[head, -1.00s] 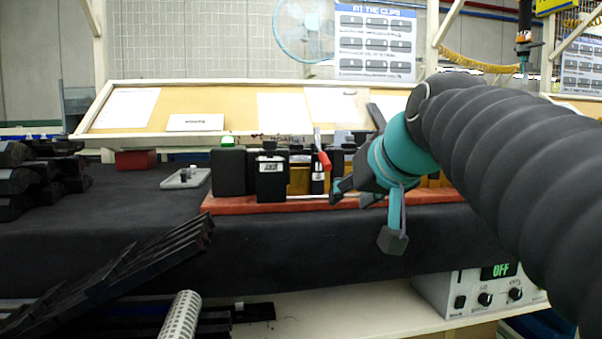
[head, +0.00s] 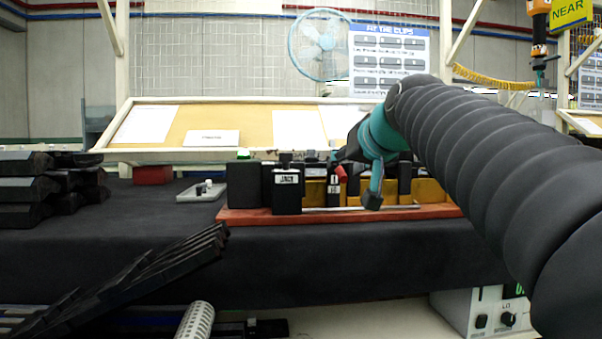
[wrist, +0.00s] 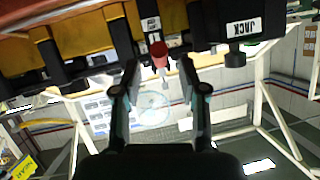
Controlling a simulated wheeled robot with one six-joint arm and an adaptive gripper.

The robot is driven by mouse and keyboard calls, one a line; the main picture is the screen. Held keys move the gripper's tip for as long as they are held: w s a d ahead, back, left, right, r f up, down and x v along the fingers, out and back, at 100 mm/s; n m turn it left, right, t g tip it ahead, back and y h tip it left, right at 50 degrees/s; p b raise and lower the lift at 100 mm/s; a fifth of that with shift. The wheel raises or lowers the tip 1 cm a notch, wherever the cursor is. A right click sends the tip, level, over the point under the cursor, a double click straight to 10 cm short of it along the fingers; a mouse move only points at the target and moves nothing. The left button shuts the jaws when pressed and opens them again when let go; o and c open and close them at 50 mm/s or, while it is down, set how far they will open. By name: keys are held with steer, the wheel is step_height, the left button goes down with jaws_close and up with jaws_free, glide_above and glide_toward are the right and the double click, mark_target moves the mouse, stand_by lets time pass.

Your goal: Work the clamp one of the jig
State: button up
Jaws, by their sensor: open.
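The jig (head: 240,216) is a long red-orange base on the dark-covered bench, carrying black blocks and yellow parts. Clamp one is a black block with a white label marked 1 (head: 334,187) and a red-tipped handle (head: 341,174). In the wrist view the red tip (wrist: 159,50) shows between my finger ends, with the white label (wrist: 150,24) behind it. My gripper (head: 355,180) is open in front of the clamp; in the wrist view its fingers (wrist: 160,78) stand on either side of the red tip, with gaps. Whether they touch the handle I cannot tell.
A black block labelled JACK (head: 287,190) stands left of the clamp, also in the wrist view (wrist: 243,27). A grey tray (head: 203,191) and a red box (head: 153,175) lie farther left. Black trim pieces (head: 45,185) are stacked at the left edge.

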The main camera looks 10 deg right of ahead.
mark_target(342, 169)
steer(key=shift+x, duration=2.15)
jaws_close()
